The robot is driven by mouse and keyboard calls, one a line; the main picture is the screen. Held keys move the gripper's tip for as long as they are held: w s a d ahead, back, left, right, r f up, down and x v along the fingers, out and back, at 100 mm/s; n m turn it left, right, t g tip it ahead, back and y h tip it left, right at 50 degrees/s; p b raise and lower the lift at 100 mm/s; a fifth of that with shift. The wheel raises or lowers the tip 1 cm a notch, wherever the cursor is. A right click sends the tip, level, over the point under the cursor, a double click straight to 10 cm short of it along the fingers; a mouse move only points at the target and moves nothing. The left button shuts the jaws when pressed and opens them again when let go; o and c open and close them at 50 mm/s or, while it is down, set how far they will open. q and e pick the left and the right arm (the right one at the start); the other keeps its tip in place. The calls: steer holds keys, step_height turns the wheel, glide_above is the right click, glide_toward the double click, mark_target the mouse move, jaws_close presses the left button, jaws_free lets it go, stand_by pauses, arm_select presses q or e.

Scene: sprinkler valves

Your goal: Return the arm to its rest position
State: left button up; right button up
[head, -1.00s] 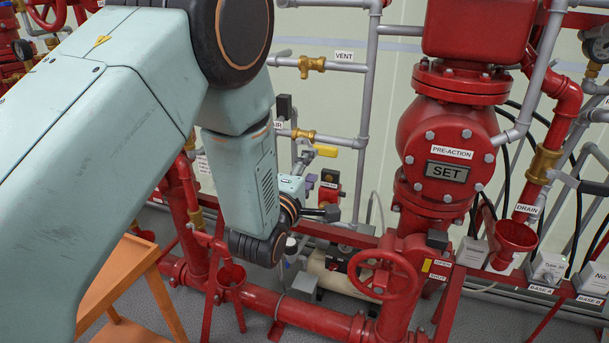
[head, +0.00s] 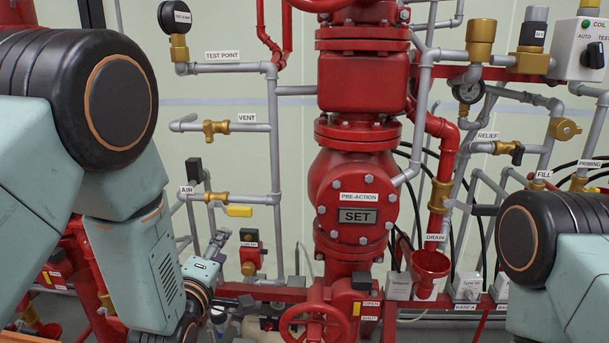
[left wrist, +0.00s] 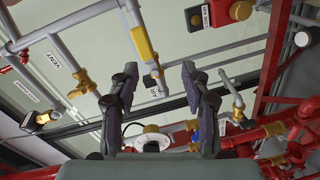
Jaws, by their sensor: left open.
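My left arm (head: 130,240) comes in from the left in the head view, folded down in front of the red piping. Its gripper (head: 220,242) points up and right, below the yellow-handled AIR valve (head: 238,211). In the left wrist view the gripper (left wrist: 157,85) has its two dark fingers spread apart with nothing between them. The yellow handle (left wrist: 142,45) shows just beyond the fingers, apart from them as far as I can tell. My right arm (head: 560,260) shows at the right edge of the head view; its gripper is out of frame.
The red pre-action valve (head: 352,205) with a SET plate stands in the centre. A red handwheel (head: 310,325) is below it. The brass VENT valve (head: 215,130) and grey pipes stand near my left arm. The red drain funnel (head: 430,268) is right of centre.

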arm_select(q)
steer(key=s+a+f+m+g, duration=0.3)
steer(key=s+f+m+g, duration=0.7)
steer(key=s+f, duration=0.8)
steer(key=s+f+m+g, duration=0.1)
steer(key=s+f+g, duration=0.1)
steer(key=s+f, duration=0.2)
steer(key=s+f+m+g+b, duration=0.1)
steer(key=s+f, duration=0.3)
steer(key=s, duration=0.7)
steer(key=s+f+m+g+b, duration=0.1)
steer(key=s+f+m+g, duration=0.1)
steer(key=s+f+g, duration=0.2)
steer(key=s+f, duration=0.1)
steer(key=s, duration=0.2)
steer(key=shift+s+a+y, duration=0.15)
steer(key=shift+s+y, duration=0.1)
steer(key=shift+y, duration=0.05)
